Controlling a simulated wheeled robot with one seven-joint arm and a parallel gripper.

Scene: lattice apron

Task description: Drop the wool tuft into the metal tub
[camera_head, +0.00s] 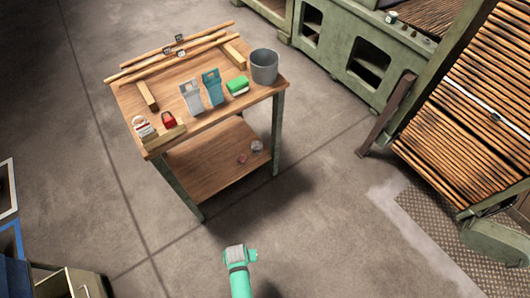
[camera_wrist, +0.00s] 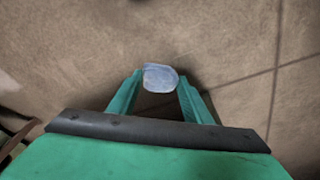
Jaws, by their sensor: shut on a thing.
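A pale bluish, rounded lump that looks like the wool tuft (camera_wrist: 160,77) sits between the green fingertips of my gripper (camera_wrist: 160,80) in the wrist view. My gripper is shut on it, with bare floor behind. In the head view my gripper (camera_head: 239,253) is at the bottom centre, over open floor in front of the wooden table; I cannot clearly make out the tuft there. The metal tub (camera_head: 265,68), a grey open-topped bucket, stands upright on the table's right back corner, well away from my gripper. Its bottom inside is hidden.
Green machinery (camera_head: 340,55) stands behind at right. Floor before the table is clear.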

